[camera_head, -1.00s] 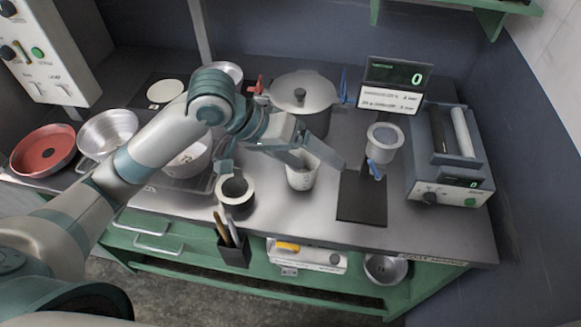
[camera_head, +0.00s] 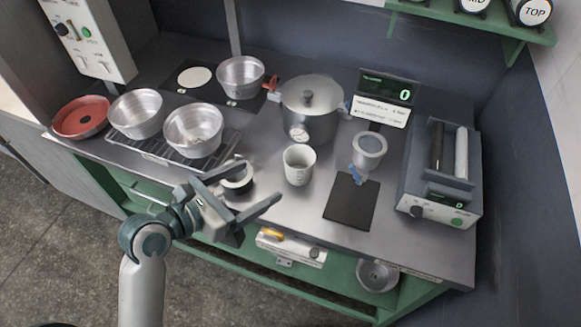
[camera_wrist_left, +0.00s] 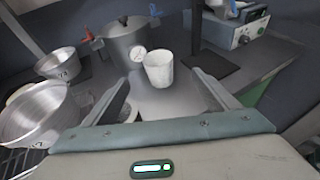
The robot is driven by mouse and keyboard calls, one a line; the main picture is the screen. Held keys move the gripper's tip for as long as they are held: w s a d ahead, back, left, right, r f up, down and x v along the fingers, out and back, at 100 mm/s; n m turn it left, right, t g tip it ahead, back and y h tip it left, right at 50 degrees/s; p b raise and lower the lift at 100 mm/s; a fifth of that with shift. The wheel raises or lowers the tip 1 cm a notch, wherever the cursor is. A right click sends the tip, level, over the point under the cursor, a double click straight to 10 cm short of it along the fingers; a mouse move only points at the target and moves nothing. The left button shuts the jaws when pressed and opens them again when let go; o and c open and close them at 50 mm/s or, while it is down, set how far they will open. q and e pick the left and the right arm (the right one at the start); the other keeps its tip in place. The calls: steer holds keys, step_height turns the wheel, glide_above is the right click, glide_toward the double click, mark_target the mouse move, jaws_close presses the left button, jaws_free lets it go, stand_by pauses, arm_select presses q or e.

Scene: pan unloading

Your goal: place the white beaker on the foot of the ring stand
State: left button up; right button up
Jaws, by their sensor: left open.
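The white beaker (camera_head: 299,165) stands upright on the grey bench, left of the ring stand and apart from it. The ring stand's foot (camera_head: 350,203) is a flat black plate with nothing on its bare front part. A grey cup-like vessel (camera_head: 368,148) sits in the ring above its back end. My left gripper (camera_head: 257,184) is open and empty, left of and nearer than the beaker, fingers pointing towards it. In the left wrist view the beaker (camera_wrist_left: 158,70) appears between the fingertips but beyond them, and the black foot (camera_wrist_left: 208,66) is to its right. My right gripper is not in view.
A large lidded pot with a gauge (camera_head: 311,108) stands behind the beaker. A dark round holder (camera_head: 238,178) is partly hidden by my left gripper. Metal bowls (camera_head: 194,130) stand left, a grey device (camera_head: 440,175) right. The bench between beaker and foot is clear.

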arm_select(q)
steer(key=shift+a+f+n, duration=0.2)
steer(key=shift+a+n, duration=0.1)
steer(key=shift+a, duration=0.05)
steer(key=p+x, duration=0.2)
steer(key=x, duration=0.9)
steer(key=shift+w+d, duration=0.2)
steer(key=shift+w, duration=0.05)
steer(key=shift+w+d+f, duration=0.2)
steer(key=shift+w, duration=0.05)
